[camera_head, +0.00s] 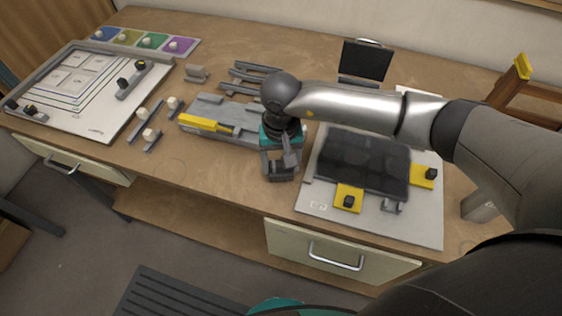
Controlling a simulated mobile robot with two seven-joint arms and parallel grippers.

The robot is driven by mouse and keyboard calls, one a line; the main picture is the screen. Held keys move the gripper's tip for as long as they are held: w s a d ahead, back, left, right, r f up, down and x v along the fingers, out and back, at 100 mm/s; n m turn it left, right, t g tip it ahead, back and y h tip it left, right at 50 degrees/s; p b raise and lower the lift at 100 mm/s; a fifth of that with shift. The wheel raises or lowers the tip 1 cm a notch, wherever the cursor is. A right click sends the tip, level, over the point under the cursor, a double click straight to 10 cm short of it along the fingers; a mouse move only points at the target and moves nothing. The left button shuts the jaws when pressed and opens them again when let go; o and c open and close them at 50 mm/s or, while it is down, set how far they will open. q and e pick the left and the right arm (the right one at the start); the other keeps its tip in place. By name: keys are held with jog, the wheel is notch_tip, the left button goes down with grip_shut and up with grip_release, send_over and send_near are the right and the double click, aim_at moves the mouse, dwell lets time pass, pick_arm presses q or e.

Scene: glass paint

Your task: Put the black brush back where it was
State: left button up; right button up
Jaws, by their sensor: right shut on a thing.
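My right gripper (282,171) is near the middle of the table's front part, in the gap between the grey stand and the white board with the dark panel. It points down and is shut on a small dark thing, taken to be the black brush; the fingers hide most of it, so its shape is unclear. My left gripper is not in view. The long grey stand (232,108) with a yellow block (202,123) lies just left of the gripper. Slotted grey holders (250,76) lie behind the stand.
The white board (420,222) with a dark panel (362,162) and yellow knob blocks (348,197) lies at the right. A framed drawing board (90,114) is at the left, with colour tiles (152,41) behind it. Small knobbed pieces (150,135) stand between. A black screen (365,61) stands at the back.

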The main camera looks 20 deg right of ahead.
jog(key=shift+f, duration=0.2)
jog(key=o, duration=1.4)
notch_tip(320, 180, up, 12)
jog(key=shift+r, duration=0.2)
